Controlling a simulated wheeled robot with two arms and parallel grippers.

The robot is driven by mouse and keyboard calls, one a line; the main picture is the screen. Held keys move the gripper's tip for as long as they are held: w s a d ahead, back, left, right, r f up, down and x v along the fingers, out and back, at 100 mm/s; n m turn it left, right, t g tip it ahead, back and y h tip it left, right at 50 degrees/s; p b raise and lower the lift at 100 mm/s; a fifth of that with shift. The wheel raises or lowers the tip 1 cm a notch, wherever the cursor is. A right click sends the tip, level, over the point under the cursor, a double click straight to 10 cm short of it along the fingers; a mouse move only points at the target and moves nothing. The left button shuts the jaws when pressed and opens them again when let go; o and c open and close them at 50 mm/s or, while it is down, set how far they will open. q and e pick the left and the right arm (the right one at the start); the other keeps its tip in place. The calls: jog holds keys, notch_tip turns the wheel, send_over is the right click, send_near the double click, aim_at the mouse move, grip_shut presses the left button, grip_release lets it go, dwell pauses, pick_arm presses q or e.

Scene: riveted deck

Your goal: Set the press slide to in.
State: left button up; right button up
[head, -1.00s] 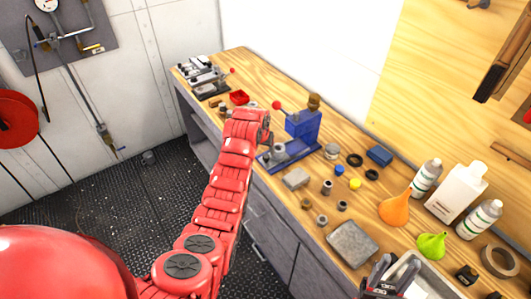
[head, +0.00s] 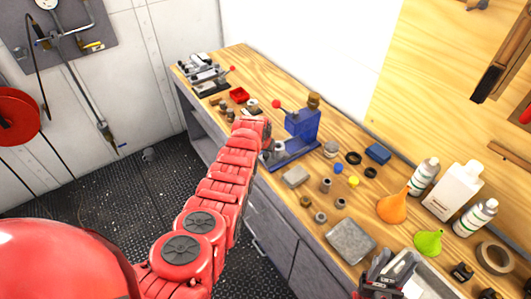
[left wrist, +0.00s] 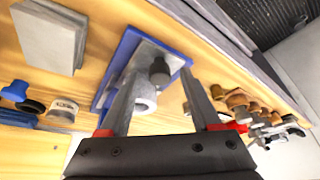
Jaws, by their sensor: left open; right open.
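The blue arbor press (head: 303,127) stands on the bench with a red-knobbed lever (head: 277,104). In the left wrist view its blue base (left wrist: 122,58) carries a grey slide plate with a dark knob (left wrist: 159,72) and a pale grey cylinder (left wrist: 146,97). My left gripper (head: 266,133) is at the front of the press and partly hides its base. In the left wrist view the open left fingers (left wrist: 157,82) appear on either side of the knob and cylinder; contact cannot be told. My right gripper (head: 392,270) is open near the front right, over the grey tray.
A clamp fixture (head: 208,75) and red tray (head: 239,95) are at the far left. Bottles, funnels and a tape roll (head: 495,257) crowd the right. The wall closes off the back.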

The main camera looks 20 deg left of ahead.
pick_arm(q)
grip_shut()
dwell(1.4)
